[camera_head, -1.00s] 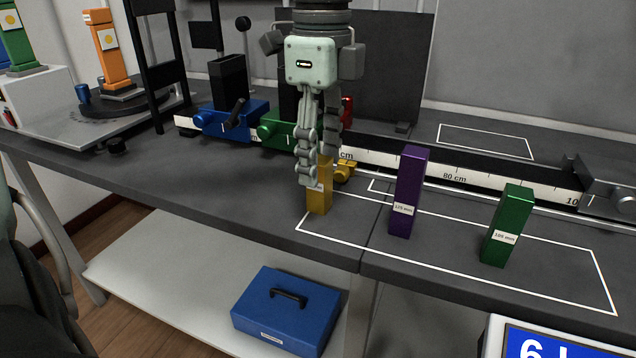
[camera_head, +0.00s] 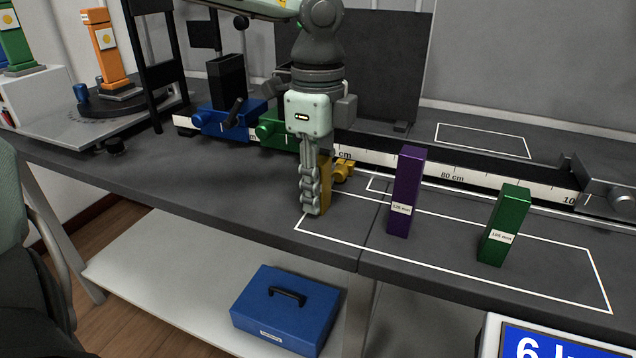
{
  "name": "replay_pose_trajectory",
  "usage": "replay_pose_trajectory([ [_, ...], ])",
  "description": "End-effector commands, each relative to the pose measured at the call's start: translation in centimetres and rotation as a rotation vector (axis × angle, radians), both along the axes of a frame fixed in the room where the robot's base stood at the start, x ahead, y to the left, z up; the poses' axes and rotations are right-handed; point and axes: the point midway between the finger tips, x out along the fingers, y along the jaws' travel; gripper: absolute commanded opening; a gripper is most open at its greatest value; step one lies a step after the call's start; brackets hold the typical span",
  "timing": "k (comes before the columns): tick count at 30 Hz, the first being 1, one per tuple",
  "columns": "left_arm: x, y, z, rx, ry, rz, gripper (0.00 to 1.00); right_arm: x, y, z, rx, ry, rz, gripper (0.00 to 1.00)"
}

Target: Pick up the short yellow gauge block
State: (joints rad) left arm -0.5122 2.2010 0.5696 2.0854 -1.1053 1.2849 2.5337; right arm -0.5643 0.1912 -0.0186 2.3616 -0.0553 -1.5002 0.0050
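The short yellow gauge block (camera_head: 325,188) stands upright on the dark bench at the left end of the white outlined area. My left gripper (camera_head: 316,206) points straight down at it. One finger covers the block's near left side, with its tip low near the bench top. The other finger is hidden behind the block and the near finger, so I cannot tell whether the gripper is closed on it. The block appears to rest on the bench. My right gripper is not in view.
A purple block (camera_head: 405,190) and a green block (camera_head: 505,226) stand to the right in the outlined area. Behind is a scaled rail (camera_head: 452,175) with blue (camera_head: 222,124) and green (camera_head: 268,131) carriages. A blue case (camera_head: 286,311) sits on the lower shelf.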

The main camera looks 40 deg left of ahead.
Motion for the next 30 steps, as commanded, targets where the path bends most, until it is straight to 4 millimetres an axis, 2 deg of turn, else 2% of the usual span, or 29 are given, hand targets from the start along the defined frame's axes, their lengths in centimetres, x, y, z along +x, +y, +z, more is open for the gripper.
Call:
replay_pose_trajectory([
  [1, 0.0, 0.0, 0.0, 0.0, -0.001, 0.0, 0.1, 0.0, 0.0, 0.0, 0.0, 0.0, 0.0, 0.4],
  [4, 0.0, 0.0, 0.0, 0.0, -0.001, 0.0, 0.0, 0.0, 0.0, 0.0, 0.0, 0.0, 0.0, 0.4],
  [14, 0.1, 0.0, 0.2, 0.0, -0.002, 0.0, 0.0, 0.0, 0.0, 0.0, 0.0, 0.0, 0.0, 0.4],
  [20, 0.1, 0.0, 1.6, 0.002, -0.004, 0.001, 0.0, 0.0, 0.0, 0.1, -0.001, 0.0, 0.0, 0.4],
  [23, 0.1, 0.0, 3.3, 0.001, -0.008, 0.0, 0.0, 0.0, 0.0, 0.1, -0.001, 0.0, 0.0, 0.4],
  [26, 0.2, 0.0, 6.2, 0.002, -0.01, 0.001, 0.0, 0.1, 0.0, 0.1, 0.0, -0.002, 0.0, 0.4],
  [30, 0.2, 0.0, 11.2, 0.004, -0.01, 0.002, 0.0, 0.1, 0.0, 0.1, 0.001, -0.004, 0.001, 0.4],
])
